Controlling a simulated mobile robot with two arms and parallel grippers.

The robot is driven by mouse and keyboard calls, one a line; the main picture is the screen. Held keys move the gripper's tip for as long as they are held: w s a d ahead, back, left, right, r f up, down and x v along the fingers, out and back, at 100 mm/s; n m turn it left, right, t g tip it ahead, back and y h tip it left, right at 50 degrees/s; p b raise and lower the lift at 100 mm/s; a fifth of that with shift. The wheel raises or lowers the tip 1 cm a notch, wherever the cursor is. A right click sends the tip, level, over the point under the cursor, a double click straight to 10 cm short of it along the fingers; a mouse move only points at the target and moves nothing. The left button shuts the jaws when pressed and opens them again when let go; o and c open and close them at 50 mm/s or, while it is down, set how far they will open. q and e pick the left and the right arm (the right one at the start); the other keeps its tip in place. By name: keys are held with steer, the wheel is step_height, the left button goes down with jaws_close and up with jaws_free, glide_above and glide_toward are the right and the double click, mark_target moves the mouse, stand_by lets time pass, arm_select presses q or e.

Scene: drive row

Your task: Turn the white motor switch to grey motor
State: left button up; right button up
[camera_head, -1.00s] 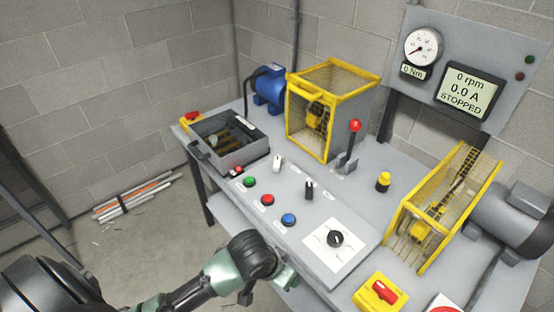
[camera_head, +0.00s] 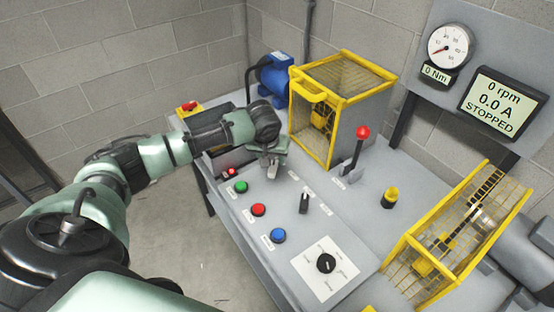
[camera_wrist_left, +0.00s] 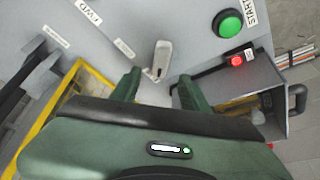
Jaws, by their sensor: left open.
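The white motor switch (camera_wrist_left: 161,58) is a small white lever on the grey panel, seen in the left wrist view. In the head view my left gripper (camera_head: 272,162) covers it. In the left wrist view my left gripper (camera_wrist_left: 157,86) is open, its two green fingers on either side just short of the switch, with nothing between them that I can see held. The grey motor (camera_head: 508,248) stands at the right, partly cut off by the frame edge. The blue motor (camera_head: 275,80) stands at the back left. My right gripper is not in view.
The panel carries a green button (camera_head: 241,187), red button (camera_head: 259,210), blue button (camera_head: 278,236), black switch (camera_head: 304,203) and dial (camera_head: 326,263). A red-knobbed lever (camera_head: 361,140) and yellow cages (camera_head: 340,100) stand behind. The display (camera_head: 502,104) reads 0 rpm, STOPPED.

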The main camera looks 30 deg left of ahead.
mark_target(273, 166)
arm_select(q)
steer(key=x, duration=0.3)
steer(key=shift+s+a+f, duration=0.1)
steer(key=shift+f, duration=0.35)
steer(key=shift+w+p+x, duration=0.25)
steer(key=shift+p+x, duration=0.05)
steer(key=shift+x, duration=0.75)
steer(key=shift+s, duration=0.1)
steer(key=shift+f, duration=0.1)
steer(key=c, duration=0.9)
jaws_close()
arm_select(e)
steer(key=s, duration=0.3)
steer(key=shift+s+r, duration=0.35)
